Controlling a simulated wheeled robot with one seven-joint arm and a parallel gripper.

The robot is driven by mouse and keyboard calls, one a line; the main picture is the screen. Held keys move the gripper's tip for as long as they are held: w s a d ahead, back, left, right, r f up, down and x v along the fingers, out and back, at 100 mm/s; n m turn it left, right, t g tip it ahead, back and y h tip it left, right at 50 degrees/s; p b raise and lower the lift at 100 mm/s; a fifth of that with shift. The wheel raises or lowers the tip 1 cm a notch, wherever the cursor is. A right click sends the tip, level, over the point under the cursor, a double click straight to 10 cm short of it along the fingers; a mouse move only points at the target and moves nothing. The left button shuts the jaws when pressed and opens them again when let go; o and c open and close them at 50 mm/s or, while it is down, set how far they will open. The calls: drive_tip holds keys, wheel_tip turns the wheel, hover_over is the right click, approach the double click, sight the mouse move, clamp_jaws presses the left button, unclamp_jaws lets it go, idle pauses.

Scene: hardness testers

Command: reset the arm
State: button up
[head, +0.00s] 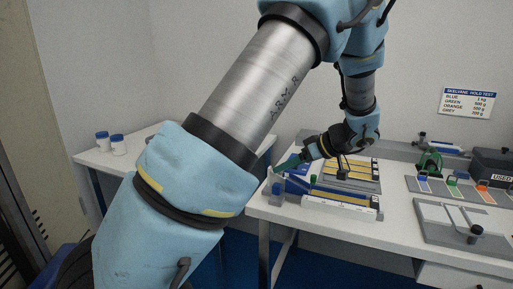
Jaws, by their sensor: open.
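My arm crosses the head view from the lower left to the top, then bends down toward the table. My gripper (286,164) is at the end of it, over the left end of the white table (400,237).
Colored slots (452,184) and a dark box marked USED (493,165) stand at the right. A grey plate with a dark knob (476,230) lies at the front right. Two blue-capped jars (118,145) stand on the left side table (90,157). A sign (467,103) hangs on the wall.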

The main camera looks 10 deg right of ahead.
drive_tip(key=s+a+m+g+h+p, duration=0.1)
drive_tip(key=s+a+m+g+h, duration=0.1)
drive_tip(key=s+a+m+h, duration=0.2)
drive_tip(key=s+a+m+g+h, duration=0.2)
drive_tip(key=s+a+m+h, duration=0.2)
drive_tip(key=s+a, duration=0.6)
drive_tip(key=a, duration=0.8)
drive_tip(key=shift+a+r+m+g+p, duration=0.15)
drive_tip(key=shift+a+m+g+p, duration=0.15)
drive_tip(key=shift+a+g+p, duration=0.1)
drive_tip(key=shift+c, duration=0.2)
